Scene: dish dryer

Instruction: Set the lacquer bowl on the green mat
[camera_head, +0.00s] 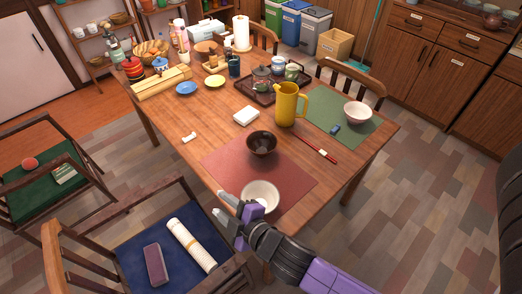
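The lacquer bowl (262,143), dark brown and glossy, sits upright on the red mat (228,166). The green mat (318,119) lies at the right side of the table and has a pinkish-white bowl (357,113) and a small blue item (335,129) on it. My gripper (223,207) is at the table's front edge, below and left of the lacquer bowl and apart from it. Its fingertips look spread, with nothing seen between them. A cream bowl (262,190) stands at the red mat's front, partly hidden by my gripper; contact cannot be told.
A yellow pitcher (286,104) stands between the lacquer bowl and the green mat's left edge. Red chopsticks (316,149) lie between the mats. A white box (246,116) and a dark tray (246,91) with teaware are behind. Chairs (350,75) surround the table.

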